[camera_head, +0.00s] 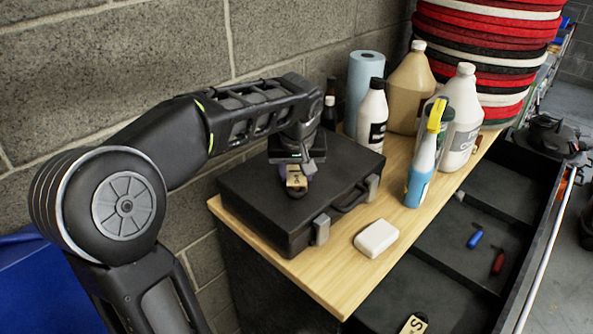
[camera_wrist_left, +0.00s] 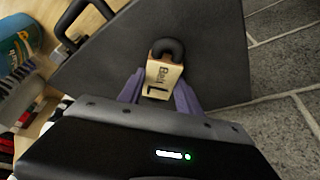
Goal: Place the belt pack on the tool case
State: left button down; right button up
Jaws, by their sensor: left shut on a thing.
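The tool case (camera_head: 262,205) is a closed black case lying flat on the wooden bench, with a handle and two grey latches at its front. My left gripper (camera_head: 297,175) is over the case lid and pointing down. It is shut on the belt pack (camera_head: 296,183), a small tan block with a black rounded end. I cannot tell whether the pack touches the lid. My right gripper is out of view.
A white block (camera_head: 376,238) lies on the bench (camera_head: 335,280) in front of the case. Several bottles and a blue roll (camera_head: 363,85) stand behind and to the right. An open dark drawer (camera_head: 450,255) holds small items. A block wall stands behind.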

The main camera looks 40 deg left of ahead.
pick_arm(q)
jog(key=shift+f, duration=0.1)
jog(key=c, duration=1.3)
grip_release()
jog(key=shift+f, duration=0.1)
jog(key=o, duration=0.5)
jog(key=shift+r, duration=0.4)
jog(key=v, duration=1.1)
jog(key=shift+s+d+r+b, duration=0.2)
jog(key=shift+r+b, duration=0.1)
jog(key=shift+b, duration=0.1)
jog(key=shift+a+f, duration=0.1)
